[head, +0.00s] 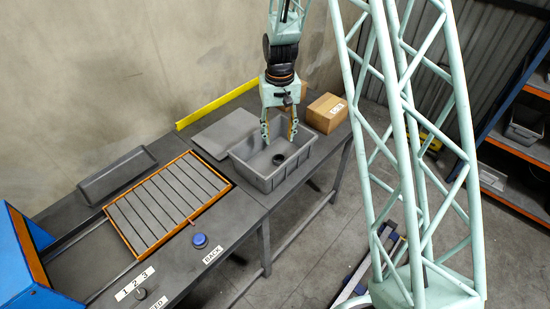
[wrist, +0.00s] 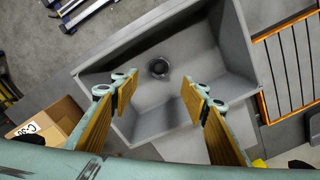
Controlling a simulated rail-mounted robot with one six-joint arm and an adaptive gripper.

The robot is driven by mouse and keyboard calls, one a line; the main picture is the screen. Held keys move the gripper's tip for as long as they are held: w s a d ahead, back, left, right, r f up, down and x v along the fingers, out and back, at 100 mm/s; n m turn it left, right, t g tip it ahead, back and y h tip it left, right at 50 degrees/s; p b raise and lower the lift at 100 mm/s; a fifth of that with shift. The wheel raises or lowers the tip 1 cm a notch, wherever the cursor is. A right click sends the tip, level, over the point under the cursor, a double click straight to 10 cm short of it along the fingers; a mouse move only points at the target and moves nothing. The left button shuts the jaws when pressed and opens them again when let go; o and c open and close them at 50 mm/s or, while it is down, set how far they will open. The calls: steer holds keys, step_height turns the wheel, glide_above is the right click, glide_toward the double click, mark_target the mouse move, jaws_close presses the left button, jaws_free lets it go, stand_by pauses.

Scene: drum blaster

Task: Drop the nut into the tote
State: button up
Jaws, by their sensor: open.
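The grey tote (head: 291,173) stands on the dark bench in the head view and fills the middle of the wrist view (wrist: 237,42). A dark round nut (head: 278,159) is inside the tote; in the wrist view the nut (wrist: 158,67) shows as a small dark ring near one wall. My gripper (head: 278,138) is above the tote, its fingers pointing down. In the wrist view its two fingers (wrist: 158,92) are spread wide with nothing between them. The nut is apart from both fingers.
A cardboard box (head: 326,112) stands just right of the tote. A flat grey panel (head: 225,133) lies behind it to the left. An orange-framed slatted rack (head: 168,203), a grey tray (head: 117,174) and a blue button (head: 199,240) are further left. A yellow strip (head: 215,104) runs along the back edge.

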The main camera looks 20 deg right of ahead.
step_height(320, 180, up, 12)
stand_by(0.8)
stand_by(0.9)
steer(key=s+r+t+b, duration=0.2)
steer(key=s+r+b, duration=0.1)
steer(key=s+r, duration=1.75)
steer(key=s+r+t+b, duration=0.1)
steer(key=s+t+b, duration=0.1)
steer(key=s, duration=2.4)
steer(key=shift+r+n, duration=0.3)
